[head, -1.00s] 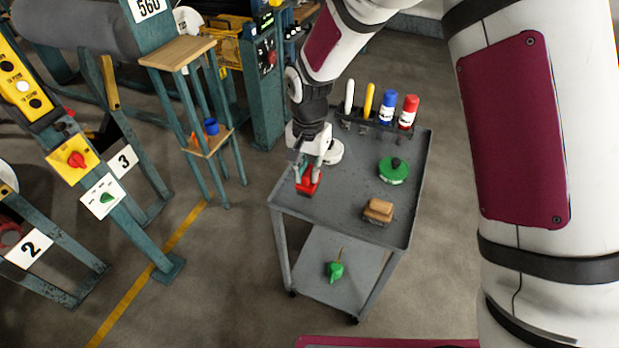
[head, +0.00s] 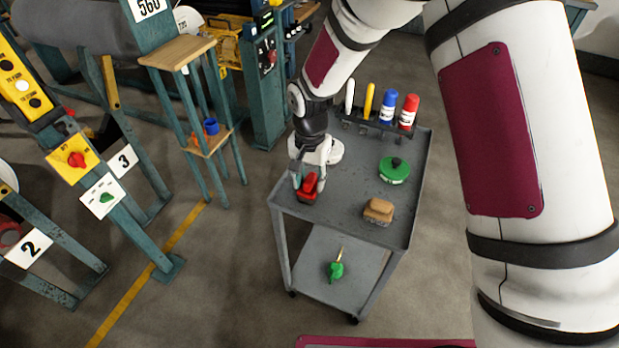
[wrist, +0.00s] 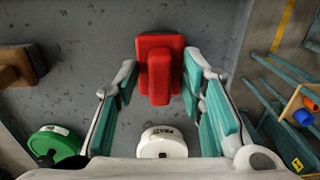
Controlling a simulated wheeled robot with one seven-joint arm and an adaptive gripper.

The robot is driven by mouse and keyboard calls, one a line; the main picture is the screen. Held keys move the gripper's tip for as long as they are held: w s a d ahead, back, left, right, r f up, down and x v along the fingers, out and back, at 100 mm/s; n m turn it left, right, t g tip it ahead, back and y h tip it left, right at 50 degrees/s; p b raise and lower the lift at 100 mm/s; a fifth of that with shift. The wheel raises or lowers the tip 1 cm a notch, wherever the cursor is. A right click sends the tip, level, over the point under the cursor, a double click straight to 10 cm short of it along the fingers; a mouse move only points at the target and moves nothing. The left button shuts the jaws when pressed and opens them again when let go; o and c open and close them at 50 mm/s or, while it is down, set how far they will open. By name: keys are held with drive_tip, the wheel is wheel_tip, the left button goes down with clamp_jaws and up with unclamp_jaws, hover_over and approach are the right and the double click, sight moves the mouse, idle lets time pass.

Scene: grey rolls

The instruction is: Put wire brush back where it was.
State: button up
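A red block-shaped tool (head: 308,188) with a raised grip lies near the left front edge of the grey cart's top (head: 345,195). It also shows in the wrist view (wrist: 159,70). A brown two-tier block (head: 379,211) lies to its right near the front edge. I cannot tell for sure which of the two is the wire brush; no bristles show. My gripper (head: 310,186) is low over the cart. In the wrist view its fingers (wrist: 160,85) are apart, one on each side of the red tool, with gaps beside its grip.
A green round item (head: 394,170) and a white round tape-like item (wrist: 163,142) are on the cart top. A rack (head: 375,127) with two markers and blue and red cans (head: 408,112) stands at the back. A green item (head: 336,271) is on the lower shelf.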

sight(310, 179)
drive_tip(key=shift+r, duration=0.15)
wheel_tip(310, 179, up, 12)
idle(0.5)
drive_tip(key=shift+r, duration=0.1)
drive_tip(key=s+d+r+n+t, duration=0.2)
drive_tip(key=s+d+r, duration=0.9)
drive_tip(key=d+r, duration=0.35)
drive_tip(key=s+d+r+n, duration=0.1)
drive_tip(key=s+d, duration=0.3)
drive_tip(key=s, duration=0.5)
drive_tip(key=s+d+r+n+t, duration=0.1)
drive_tip(key=s+d, duration=0.2)
drive_tip(key=s, duration=0.6)
drive_tip(key=shift+d, duration=0.35)
